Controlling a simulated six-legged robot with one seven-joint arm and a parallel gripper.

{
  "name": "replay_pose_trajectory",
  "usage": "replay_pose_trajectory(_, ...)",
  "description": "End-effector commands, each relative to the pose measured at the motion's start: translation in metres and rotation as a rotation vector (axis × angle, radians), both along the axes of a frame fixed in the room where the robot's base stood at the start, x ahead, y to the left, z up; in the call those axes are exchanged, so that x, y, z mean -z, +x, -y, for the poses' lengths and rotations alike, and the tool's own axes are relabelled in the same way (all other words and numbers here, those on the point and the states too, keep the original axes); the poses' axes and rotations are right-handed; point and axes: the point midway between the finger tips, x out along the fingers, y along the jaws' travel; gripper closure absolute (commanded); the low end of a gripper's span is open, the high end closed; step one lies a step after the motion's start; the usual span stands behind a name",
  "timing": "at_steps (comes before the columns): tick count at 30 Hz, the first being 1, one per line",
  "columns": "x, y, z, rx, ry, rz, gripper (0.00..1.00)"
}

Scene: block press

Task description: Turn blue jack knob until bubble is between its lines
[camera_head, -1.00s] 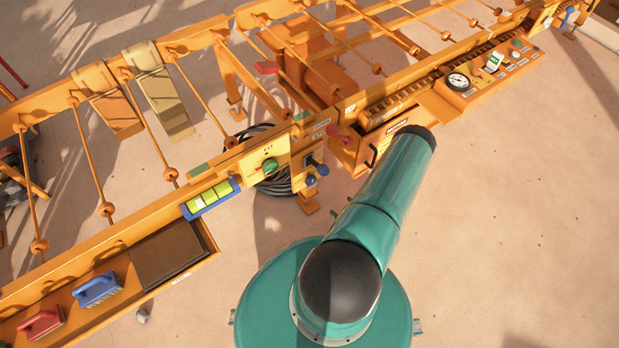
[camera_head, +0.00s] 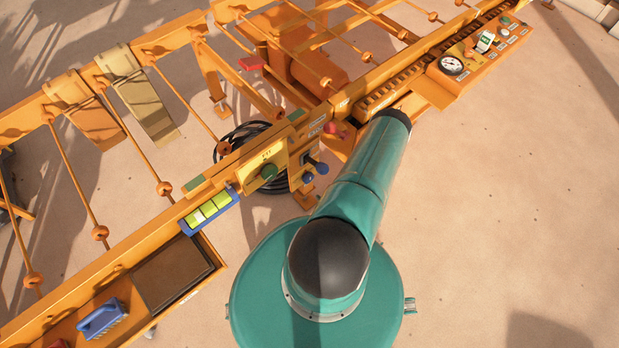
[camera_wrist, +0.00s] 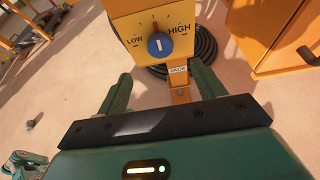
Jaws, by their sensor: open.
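The blue jack knob (camera_wrist: 160,45) is on a yellow panel (camera_wrist: 127,12) marked LOW and HIGH in the wrist view, above a JACK label (camera_wrist: 178,71). A white line on it stands near upright. My gripper (camera_wrist: 163,88) is open and empty, its two green fingers spread below the knob and apart from it. In the head view two small blue knobs (camera_head: 308,178) (camera_head: 322,168) show by the frame; I cannot tell which is the jack knob. A blue level (camera_head: 210,210) with yellow-green windows is left of them; its bubble and lines are too small to read.
A dark coiled hose (camera_wrist: 204,45) lies behind the panel. An orange cabinet (camera_wrist: 280,40) stands at right. A gauge (camera_head: 450,64) is farther right.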

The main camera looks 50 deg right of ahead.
Motion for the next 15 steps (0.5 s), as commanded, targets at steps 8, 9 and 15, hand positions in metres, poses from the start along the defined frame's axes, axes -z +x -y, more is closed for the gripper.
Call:
replay_pose_trajectory(8,0.021,0.049,0.009,-0.004,-0.001,0.002,0.31)
replay_pose_trajectory(9,0.024,0.056,0.011,-0.004,-0.001,0.002,0.31)
replay_pose_trajectory(15,0.038,0.090,0.018,-0.003,0.000,0.002,0.31)
